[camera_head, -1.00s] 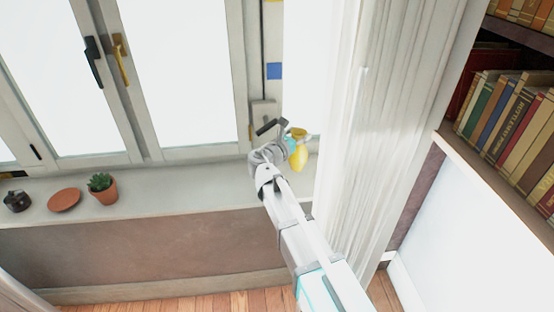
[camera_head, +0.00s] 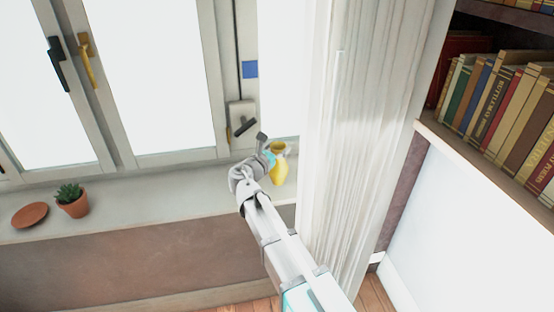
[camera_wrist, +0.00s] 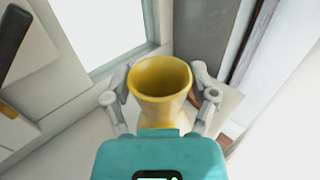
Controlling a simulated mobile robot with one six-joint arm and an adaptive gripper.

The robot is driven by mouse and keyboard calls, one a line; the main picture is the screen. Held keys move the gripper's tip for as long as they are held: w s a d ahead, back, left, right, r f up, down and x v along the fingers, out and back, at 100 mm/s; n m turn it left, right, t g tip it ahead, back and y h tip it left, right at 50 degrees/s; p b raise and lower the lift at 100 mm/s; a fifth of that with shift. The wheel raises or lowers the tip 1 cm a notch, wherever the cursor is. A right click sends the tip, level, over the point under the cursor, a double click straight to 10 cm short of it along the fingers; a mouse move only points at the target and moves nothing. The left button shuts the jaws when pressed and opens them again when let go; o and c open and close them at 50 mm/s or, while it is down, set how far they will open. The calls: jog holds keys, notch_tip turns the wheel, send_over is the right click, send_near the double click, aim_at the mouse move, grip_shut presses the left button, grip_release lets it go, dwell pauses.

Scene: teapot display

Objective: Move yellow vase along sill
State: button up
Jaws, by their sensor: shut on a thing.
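The yellow vase (camera_head: 279,164) is at the right end of the visible window sill (camera_head: 140,196), close to the white curtain. In the wrist view the vase (camera_wrist: 160,82) has a wide round mouth and narrows below it. My gripper (camera_wrist: 160,98) has one finger on each side of the vase and is shut on it. In the head view my gripper (camera_head: 268,156) is at the left side of the vase and hides part of it. I cannot tell whether the vase's base touches the sill.
A potted succulent (camera_head: 72,200) and a terracotta saucer (camera_head: 29,215) stand on the sill at the left. The sill between the pot and my gripper is clear. A white curtain (camera_head: 370,130) hangs to the right. A bookshelf (camera_head: 500,100) is beyond it. Window handles (camera_head: 57,63) stick out above.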

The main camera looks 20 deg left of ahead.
jog(key=shift+f+b, duration=1.9)
jog(key=shift+f, duration=0.1)
jog(key=o, duration=1.2)
jog(key=shift+r, duration=0.2)
jog(key=v, duration=1.2)
jog(key=shift+f, duration=0.15)
